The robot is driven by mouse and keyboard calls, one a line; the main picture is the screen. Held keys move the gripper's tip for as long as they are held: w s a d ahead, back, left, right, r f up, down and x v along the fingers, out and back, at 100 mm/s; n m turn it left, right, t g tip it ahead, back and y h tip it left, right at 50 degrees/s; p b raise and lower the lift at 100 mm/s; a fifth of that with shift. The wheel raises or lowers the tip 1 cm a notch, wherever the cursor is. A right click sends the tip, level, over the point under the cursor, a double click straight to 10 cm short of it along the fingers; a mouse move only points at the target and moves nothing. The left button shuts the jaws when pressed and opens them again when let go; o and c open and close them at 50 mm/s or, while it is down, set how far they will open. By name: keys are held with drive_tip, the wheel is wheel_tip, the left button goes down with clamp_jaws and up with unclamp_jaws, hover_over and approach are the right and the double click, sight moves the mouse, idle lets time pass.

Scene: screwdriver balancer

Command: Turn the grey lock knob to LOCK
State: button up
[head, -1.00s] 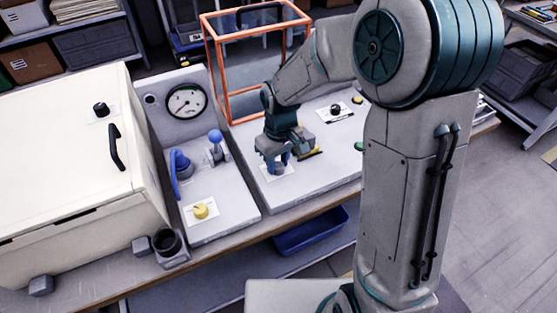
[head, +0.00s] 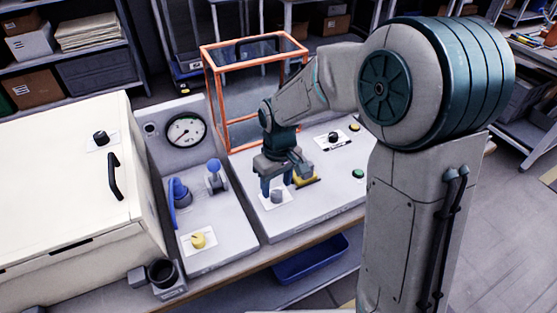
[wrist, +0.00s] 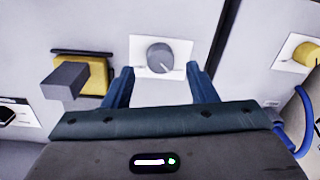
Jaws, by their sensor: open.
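The grey lock knob (head: 277,196) sits on a white label plate on the sloped grey panel. In the wrist view the knob (wrist: 159,57) shows between my two fingertips, with a thin pale line running toward its lower right edge. The lettering on its plate is too small to read. My gripper (head: 278,188) is open just above the knob, one finger to each side. In the wrist view my gripper's fingers (wrist: 160,76) are apart, and neither appears to touch the knob.
A yellow block with a grey handle (wrist: 70,80) is close beside my gripper. A yellow knob (head: 199,240) and blue valve handles (head: 180,191) are on the left panel. An orange-framed case (head: 209,95) stands behind. A green button (head: 358,174) is at right.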

sight(278, 191)
wheel_tip(278, 191, up, 11)
drive_tip(key=shift+w+d, duration=0.2)
drive_tip(key=shift+r, duration=0.1)
idle(0.4)
drive_tip(key=s+d+m+t, duration=0.3)
drive_tip(key=s+d+m, duration=0.4)
drive_tip(key=s+d, duration=0.7)
drive_tip(key=shift+s+d+r+m+p, duration=0.15)
drive_tip(key=shift+s+r+m+p, duration=0.15)
drive_tip(key=shift+s+p, duration=0.2)
